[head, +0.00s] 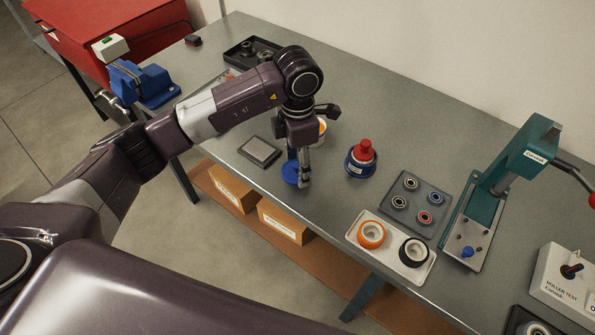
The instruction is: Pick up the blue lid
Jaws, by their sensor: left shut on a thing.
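The blue lid (289,173) is a round blue piece at the front part of the grey metal table (345,90). My left gripper (301,176) reaches down over it from above, with its fingers at the lid, shut on it. The gripper hides part of the lid, and I cannot tell whether it still touches the table. My right gripper is not in view.
A blue jar with a red knob (363,152) stands just right of the gripper. An orange-rimmed cup (322,127) is partly hidden behind it. A dark pad (259,151) lies left. Trays of bearings (416,203) and wheels (390,254), and a green press (517,160), stand right.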

